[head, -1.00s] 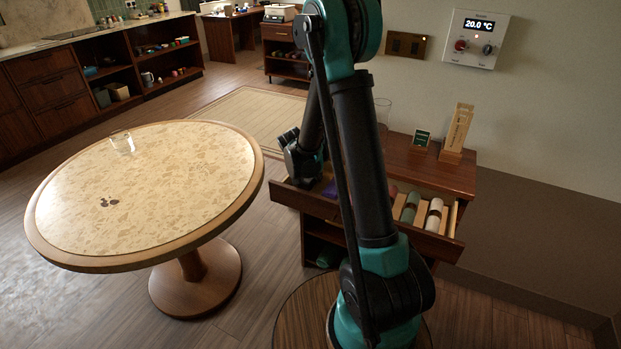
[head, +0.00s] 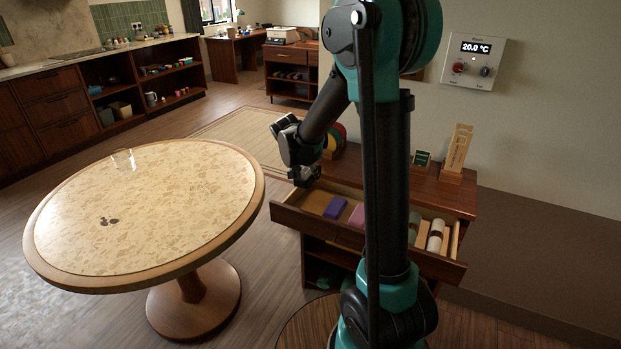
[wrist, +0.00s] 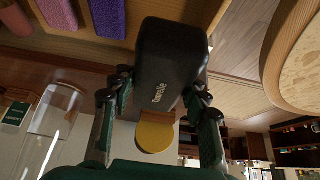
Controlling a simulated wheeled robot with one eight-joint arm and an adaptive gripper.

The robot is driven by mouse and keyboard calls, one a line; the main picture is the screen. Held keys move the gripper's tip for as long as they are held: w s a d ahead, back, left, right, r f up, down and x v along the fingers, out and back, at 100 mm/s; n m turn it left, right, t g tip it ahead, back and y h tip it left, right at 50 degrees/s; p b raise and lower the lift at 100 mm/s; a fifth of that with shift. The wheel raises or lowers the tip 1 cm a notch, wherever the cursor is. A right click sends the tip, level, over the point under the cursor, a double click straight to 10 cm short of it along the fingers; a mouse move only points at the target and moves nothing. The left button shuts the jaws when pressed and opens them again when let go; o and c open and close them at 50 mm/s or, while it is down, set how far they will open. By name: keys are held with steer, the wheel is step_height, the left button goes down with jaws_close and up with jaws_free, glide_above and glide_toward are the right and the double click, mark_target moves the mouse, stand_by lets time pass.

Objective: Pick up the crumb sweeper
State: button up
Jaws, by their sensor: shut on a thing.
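My gripper (wrist: 158,108) is shut on a dark, rounded block with pale lettering, which I take to be the crumb sweeper (wrist: 170,65). One finger presses on each side of it in the wrist view. In the head view my gripper (head: 303,176) is above the left end of the open drawer (head: 322,226). The held block is hard to tell from the dark gripper there. The left part of the drawer is bare below it.
The drawer also holds a purple block (head: 335,207), a pink block (head: 357,215) and a white roll (head: 436,234).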

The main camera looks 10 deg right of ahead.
steer(key=s+a, duration=1)
steer(key=s, duration=0.4)
steer(key=shift+s+a, duration=0.1)
